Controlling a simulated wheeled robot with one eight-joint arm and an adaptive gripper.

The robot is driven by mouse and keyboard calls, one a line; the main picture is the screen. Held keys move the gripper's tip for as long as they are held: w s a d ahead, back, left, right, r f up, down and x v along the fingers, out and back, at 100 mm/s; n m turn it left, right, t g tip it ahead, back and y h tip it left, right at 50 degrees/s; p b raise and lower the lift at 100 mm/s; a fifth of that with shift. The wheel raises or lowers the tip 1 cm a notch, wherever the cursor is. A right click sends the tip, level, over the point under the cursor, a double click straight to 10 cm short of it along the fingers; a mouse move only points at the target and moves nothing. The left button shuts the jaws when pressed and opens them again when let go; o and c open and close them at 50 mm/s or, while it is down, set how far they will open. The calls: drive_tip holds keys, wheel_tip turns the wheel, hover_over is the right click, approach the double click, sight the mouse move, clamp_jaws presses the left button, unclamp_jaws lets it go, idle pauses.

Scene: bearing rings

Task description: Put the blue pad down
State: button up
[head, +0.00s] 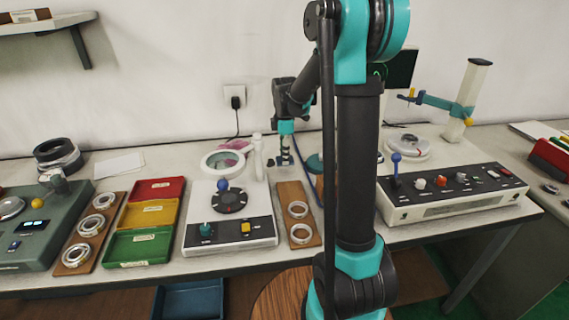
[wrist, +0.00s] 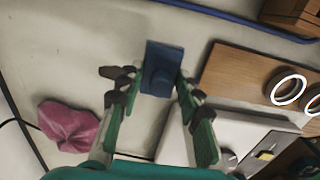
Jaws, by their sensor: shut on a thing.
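The blue pad (wrist: 166,58) is a small dark blue block with a raised round part, seen between my fingertips in the wrist view. My gripper (wrist: 155,88) is shut on it, with a finger on each side. In the head view my gripper (head: 284,152) is at the back of the bench, behind the wooden board with rings. The pad is too small and covered to make out clearly there. I cannot tell whether it touches the bench.
A pink cloth (wrist: 70,124) lies left in the wrist view. A wooden board (head: 290,192) with rings and a white device (head: 205,240) stand nearby. Red, yellow and green trays (head: 118,247) are farther left. A blue cable (wrist: 235,17) crosses the bench. Pale bench surface around the pad is clear.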

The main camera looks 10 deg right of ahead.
drive_tip(key=shift+f, duration=1.95)
drive_tip(key=o, duration=1.2)
drive_tip(key=shift+f, duration=0.1)
wheel_tip(320, 180, up, 12)
drive_tip(key=shift+r, duration=0.15)
drive_tip(key=shift+s, duration=0.15)
